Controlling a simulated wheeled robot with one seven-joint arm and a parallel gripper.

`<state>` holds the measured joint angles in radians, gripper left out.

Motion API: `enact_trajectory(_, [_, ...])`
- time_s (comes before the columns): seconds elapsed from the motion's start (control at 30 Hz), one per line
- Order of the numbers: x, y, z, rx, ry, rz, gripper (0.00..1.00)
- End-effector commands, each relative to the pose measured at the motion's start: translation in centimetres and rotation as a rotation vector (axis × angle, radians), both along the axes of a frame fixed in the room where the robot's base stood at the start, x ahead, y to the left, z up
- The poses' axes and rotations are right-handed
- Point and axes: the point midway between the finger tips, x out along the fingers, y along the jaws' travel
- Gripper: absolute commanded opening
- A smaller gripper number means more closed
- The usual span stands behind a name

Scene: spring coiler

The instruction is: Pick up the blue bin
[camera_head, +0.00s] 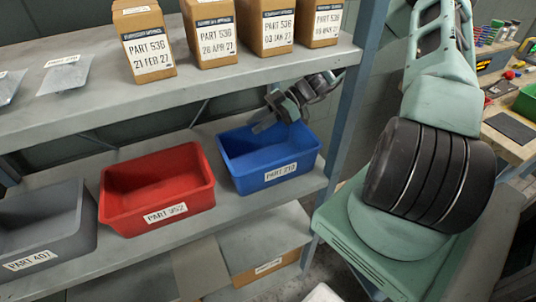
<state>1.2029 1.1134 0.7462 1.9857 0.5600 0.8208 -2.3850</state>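The blue bin (277,176) stands upright on the middle shelf near its right end, with a white label on its front reading what looks like PART 210. Its inside looks empty where I can see it.
A red bin (158,186) stands close left of the blue bin, and a grey bin (45,225) further left. The upper shelf (200,88) bears several cardboard boxes (265,26) and hangs over the bins. A shelf post (350,110) stands right of the blue bin. A workbench (512,140) is at far right.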

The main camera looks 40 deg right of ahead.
Motion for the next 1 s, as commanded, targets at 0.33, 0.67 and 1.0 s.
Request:
enact_trajectory(0.33, [0.07, 0.29, -0.20, -0.001, 0.000, -0.001, 0.10])
enact_trajectory(0.67, [0.07, 0.28, -0.17, -0.001, 0.000, -0.001, 0.00])
enact_trajectory(1.0, [0.08, 0.27, -0.15, 0.000, 0.000, -0.001, 0.00])
